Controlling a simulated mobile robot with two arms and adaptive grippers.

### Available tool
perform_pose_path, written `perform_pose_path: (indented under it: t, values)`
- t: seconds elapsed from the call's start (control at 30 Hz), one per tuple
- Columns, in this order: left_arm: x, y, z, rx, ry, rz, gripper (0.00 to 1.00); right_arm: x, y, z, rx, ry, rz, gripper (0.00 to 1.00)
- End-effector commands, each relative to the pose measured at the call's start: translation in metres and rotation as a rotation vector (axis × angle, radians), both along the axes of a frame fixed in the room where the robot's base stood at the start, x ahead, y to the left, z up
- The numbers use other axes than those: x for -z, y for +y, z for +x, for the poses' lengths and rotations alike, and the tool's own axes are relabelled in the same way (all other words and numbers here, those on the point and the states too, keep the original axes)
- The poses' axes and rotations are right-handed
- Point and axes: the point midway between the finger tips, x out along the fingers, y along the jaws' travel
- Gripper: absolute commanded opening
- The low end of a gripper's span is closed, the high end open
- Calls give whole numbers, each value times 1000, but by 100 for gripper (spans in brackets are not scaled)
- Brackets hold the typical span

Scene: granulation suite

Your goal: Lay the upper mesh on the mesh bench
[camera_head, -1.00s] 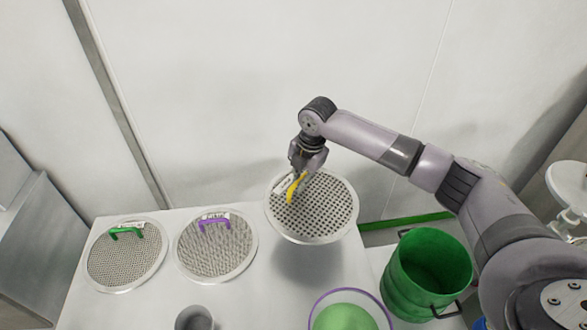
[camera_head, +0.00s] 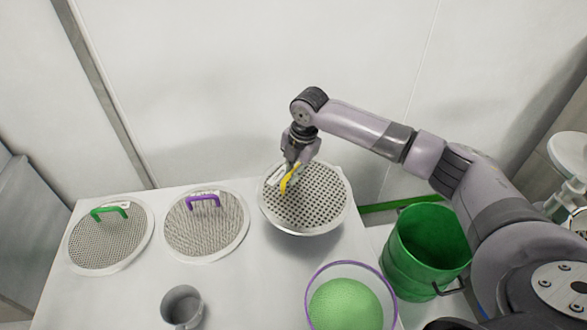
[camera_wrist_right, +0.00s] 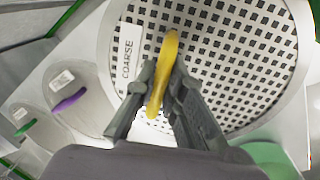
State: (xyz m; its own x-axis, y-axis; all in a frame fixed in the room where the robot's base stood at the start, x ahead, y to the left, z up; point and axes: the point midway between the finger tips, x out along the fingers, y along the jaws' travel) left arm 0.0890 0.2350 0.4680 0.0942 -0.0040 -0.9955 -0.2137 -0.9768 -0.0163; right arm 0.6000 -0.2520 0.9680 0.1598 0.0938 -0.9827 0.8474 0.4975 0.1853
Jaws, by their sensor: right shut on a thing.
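The coarse mesh (camera_head: 312,205) is a round perforated disc with a metal rim, a yellow handle and a label reading COARSE; I take it as the upper mesh. My right gripper (camera_head: 291,171) is shut on the yellow handle, which also shows between the fingers in the right wrist view (camera_wrist_right: 162,75). The disc is roughly level over the right part of the white mesh bench (camera_head: 245,285), with a narrow shadow below. I cannot tell whether its rim touches the bench. My left gripper is not in view.
A green-handled mesh (camera_head: 105,245) and a purple-handled mesh (camera_head: 207,232) lie to the left on the bench. A grey cup (camera_head: 183,307) and a purple-rimmed bowl of green material (camera_head: 345,303) are in front. A green bucket (camera_head: 425,250) stands at right. The wall (camera_head: 220,90) is behind.

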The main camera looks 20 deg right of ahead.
Motion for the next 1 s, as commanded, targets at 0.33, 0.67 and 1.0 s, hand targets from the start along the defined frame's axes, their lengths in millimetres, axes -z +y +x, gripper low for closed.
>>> perform_pose_path:
  t: [0.33,0.67,1.0]
  values:
    - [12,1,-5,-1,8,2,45,37,0,0,1,1,1,0]
    - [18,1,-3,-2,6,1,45,55,1,0,0,-1,2,0]
    - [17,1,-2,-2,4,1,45,54,0,0,0,-1,2,0]
